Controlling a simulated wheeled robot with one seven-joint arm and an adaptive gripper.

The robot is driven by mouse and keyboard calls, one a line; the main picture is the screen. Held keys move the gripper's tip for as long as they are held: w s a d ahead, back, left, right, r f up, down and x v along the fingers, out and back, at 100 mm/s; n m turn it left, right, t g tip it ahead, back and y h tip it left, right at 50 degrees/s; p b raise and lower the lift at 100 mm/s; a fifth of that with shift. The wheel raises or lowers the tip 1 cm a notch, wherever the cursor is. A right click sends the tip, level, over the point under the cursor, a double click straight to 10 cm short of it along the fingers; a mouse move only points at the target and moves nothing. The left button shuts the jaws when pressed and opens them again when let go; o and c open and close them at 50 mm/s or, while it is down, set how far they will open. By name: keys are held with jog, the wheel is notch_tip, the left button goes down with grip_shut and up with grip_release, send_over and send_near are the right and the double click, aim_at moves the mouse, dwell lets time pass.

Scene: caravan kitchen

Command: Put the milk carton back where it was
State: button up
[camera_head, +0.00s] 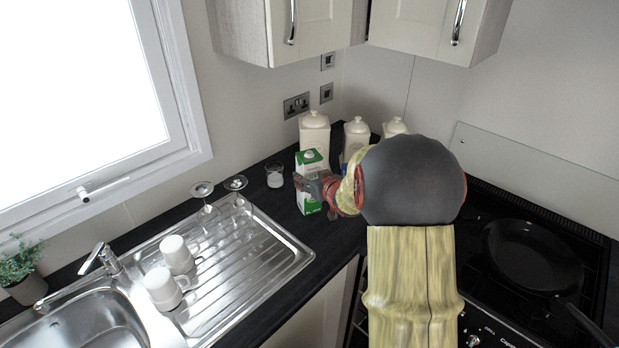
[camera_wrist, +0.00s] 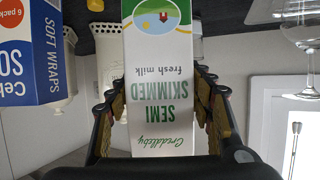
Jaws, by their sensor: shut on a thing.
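The white and green milk carton (camera_head: 309,163) is upright at the dark counter's back corner, in front of the cream canisters. My gripper (camera_head: 318,184) reaches it from the right and is shut on it around the middle. In the wrist view the carton (camera_wrist: 160,70) appears upside down, with "semi skimmed fresh milk" on its face, between the two fingers of my gripper (camera_wrist: 160,115). Whether its base touches the counter is hard to tell. My arm hides part of the counter to its right.
A small glass (camera_head: 275,176) stands left of the carton, with upturned stemmed glasses (camera_head: 236,183) on the steel drainer (camera_head: 262,246). Cream canisters (camera_head: 314,132) stand behind. A blue and white wraps box (camera_wrist: 28,55) shows in the wrist view. A pan (camera_head: 532,256) sits on the hob at right.

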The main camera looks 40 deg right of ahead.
jog(key=o, duration=1.4)
jog(key=shift+r, duration=0.1)
jog(key=shift+s+r, duration=0.2)
jog(key=p+v, duration=0.4)
jog(key=v, duration=0.7)
jog(key=s+a+r+g, duration=0.3)
jog(key=a+r, duration=0.5)
jog(key=a, duration=0.3)
jog(key=s+a+n+g+y, duration=0.1)
jog(key=s+a, duration=0.4)
jog(key=a, duration=0.2)
jog(key=s+a+n+g+y, duration=0.1)
jog(key=s+a, duration=0.5)
jog(key=a, duration=0.2)
jog(key=s+a+n+g+y, duration=0.1)
jog(key=s+a+g+y, duration=0.1)
jog(key=s+a, duration=0.4)
jog(key=shift+s+a+r+n, duration=0.1)
jog(key=shift+a+n, duration=0.05)
jog(key=shift+a, duration=0.3)
jog(key=shift+s+a+r+n, duration=0.15)
jog(key=shift+a, duration=0.25)
